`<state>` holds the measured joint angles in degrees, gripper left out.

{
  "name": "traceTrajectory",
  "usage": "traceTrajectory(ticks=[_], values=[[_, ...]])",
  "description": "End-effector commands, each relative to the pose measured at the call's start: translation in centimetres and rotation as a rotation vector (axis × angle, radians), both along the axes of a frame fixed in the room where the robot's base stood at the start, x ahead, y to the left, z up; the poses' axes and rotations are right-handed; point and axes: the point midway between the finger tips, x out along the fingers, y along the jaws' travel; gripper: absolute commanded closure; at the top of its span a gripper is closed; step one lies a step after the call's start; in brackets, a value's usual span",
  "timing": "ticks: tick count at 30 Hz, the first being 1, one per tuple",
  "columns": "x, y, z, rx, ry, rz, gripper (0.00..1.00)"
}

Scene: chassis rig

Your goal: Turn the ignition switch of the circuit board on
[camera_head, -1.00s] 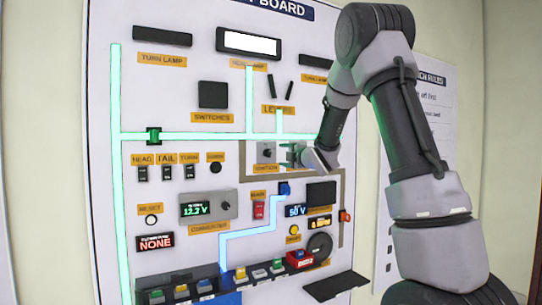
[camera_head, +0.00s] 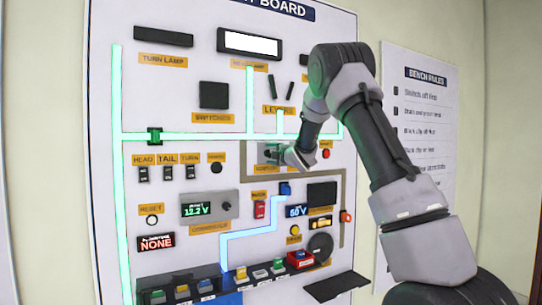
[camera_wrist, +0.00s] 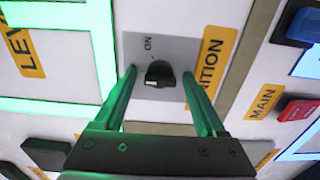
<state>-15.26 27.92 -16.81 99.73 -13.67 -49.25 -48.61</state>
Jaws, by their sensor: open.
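The ignition switch is a black rotary knob (camera_wrist: 160,74) on a grey plate (camera_wrist: 150,48) marked "ON", beside an orange "IGNITION" label (camera_wrist: 208,68). In the wrist view my gripper (camera_wrist: 160,78) is open, with one finger on each side of the knob and a gap visible on both sides. I cannot tell how deep the fingertips reach. In the head view my gripper (camera_head: 280,154) is at the ignition plate (camera_head: 265,148) and hides most of it, including the knob. The circuit board (camera_head: 200,105) stands upright.
A red button (camera_head: 325,154) is just right of my gripper. The levers (camera_head: 283,88) are above it. A red main switch (camera_head: 260,209) and a blue connector (camera_head: 285,188) are below. A dark shelf (camera_head: 337,286) juts out at the lower right.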

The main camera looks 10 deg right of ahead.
Motion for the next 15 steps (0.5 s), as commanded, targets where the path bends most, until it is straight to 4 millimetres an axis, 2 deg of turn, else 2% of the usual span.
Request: traceTrajectory(ticks=[2, 8, 15], values=[[-0.02, -0.01, -0.01, 0.0, 0.0, 0.0, 0.27], [-0.03, -0.01, -0.01, 0.0, 0.0, 0.0, 1.0], [-0.03, -0.02, -0.02, 0.013, 0.004, 0.0, 1.0]])
